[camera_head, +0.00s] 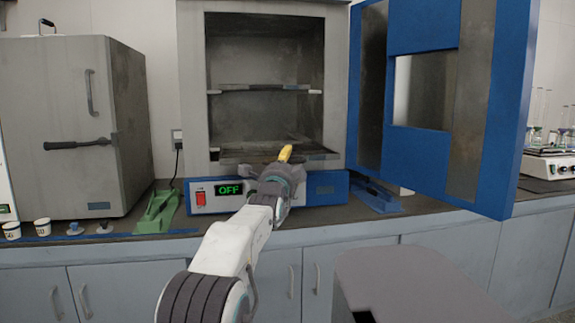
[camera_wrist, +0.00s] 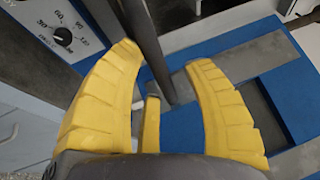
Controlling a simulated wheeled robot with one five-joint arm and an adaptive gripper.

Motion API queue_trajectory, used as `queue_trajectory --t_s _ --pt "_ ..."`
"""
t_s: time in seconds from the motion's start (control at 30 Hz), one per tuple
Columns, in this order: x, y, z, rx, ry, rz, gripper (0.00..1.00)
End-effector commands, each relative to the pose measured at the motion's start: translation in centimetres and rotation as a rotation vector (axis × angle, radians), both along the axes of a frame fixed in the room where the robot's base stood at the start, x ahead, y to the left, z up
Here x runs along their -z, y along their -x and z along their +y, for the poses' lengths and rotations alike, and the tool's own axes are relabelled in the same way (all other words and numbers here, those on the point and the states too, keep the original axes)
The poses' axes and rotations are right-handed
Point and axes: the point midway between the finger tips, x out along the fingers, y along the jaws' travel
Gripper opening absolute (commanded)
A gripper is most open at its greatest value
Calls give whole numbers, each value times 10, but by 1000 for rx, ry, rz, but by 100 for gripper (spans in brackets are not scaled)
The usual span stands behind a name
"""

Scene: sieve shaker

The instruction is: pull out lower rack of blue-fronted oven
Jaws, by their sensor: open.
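The blue-fronted oven (camera_head: 192,80) stands on the counter with its blue door (camera_head: 520,60) swung open to the right. Its lower rack (camera_head: 228,157) lies near the bottom of the chamber opening, partly hidden behind my gripper. The upper rack (camera_head: 262,88) sits at about mid-height. My gripper (camera_head: 286,152) is in front of the lower rack's front edge; whether it touches the rack cannot be told. In the wrist view my yellow fingers (camera_wrist: 165,70) are spread apart, with no clear object held. A dark grey bar (camera_wrist: 150,45) shows beyond and between the fingertips.
The oven's control panel (camera_head: 325,190) with a green OFF display is below the chamber. A grey oven (camera_head: 60,110) and a green tool (camera_head: 158,212) stand to the left. A blue tool (camera_head: 375,197) lies under the open door. A shaker with glassware (camera_head: 548,165) is at far right.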

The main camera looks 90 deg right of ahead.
Motion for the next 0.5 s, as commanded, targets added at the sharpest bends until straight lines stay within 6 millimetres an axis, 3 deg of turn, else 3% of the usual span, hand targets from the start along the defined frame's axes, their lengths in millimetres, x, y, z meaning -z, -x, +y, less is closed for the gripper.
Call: queue_trajectory --t_s 0.27,0.5 --pt "1 -1 4 0 -2 -1 46" --pt "4 -6 22 0 -2 -1 46"
